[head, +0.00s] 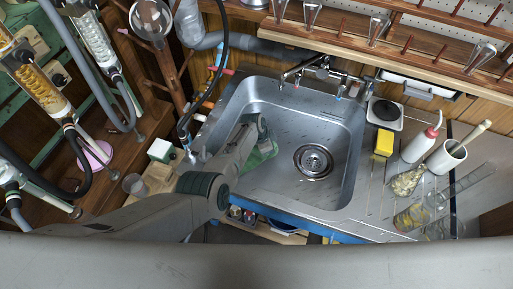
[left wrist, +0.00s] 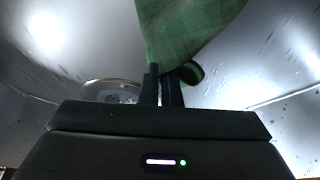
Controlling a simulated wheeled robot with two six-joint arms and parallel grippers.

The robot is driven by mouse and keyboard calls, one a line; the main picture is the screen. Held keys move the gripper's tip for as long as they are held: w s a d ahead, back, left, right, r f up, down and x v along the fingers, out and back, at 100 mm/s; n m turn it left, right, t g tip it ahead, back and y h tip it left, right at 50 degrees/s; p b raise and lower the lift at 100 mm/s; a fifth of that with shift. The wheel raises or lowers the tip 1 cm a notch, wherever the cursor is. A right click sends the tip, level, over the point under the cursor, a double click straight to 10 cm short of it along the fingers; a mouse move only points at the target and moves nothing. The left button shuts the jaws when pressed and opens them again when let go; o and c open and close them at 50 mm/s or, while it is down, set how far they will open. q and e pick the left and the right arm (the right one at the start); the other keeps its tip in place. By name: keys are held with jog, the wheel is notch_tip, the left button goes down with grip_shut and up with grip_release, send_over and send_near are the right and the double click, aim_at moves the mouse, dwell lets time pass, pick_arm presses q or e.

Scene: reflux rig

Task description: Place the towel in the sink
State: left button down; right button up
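A green towel (head: 262,150) hangs inside the left part of the steel sink (head: 240,100), partly hidden behind my left gripper (head: 257,123). In the left wrist view, the green towel (left wrist: 185,30) is at the tips of the dark fingers of my left gripper (left wrist: 164,82). The fingers are close together and pinch a fold of the cloth. The sink walls and the round drain (left wrist: 112,92) show behind it. In the head view the drain (head: 313,161) is to the right of the towel and uncovered. My right gripper is not in view.
A tap (head: 322,68) stands at the sink's back edge. To the right are a yellow sponge (head: 384,142), a white wash bottle (head: 418,146), a mortar with pestle (head: 447,156) and glass cylinders (head: 430,208). Glass apparatus and hoses (head: 92,40) crowd the left.

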pick_arm(q)
jog(key=shift+s+d+f, duration=0.4)
jog(key=shift+d+f, duration=0.2)
jog(key=shift+d, duration=0.05)
jog(key=shift+s+d+f, duration=0.35)
jog(key=shift+d+f, duration=0.25)
jog(key=c, duration=1.2)
grip_release()
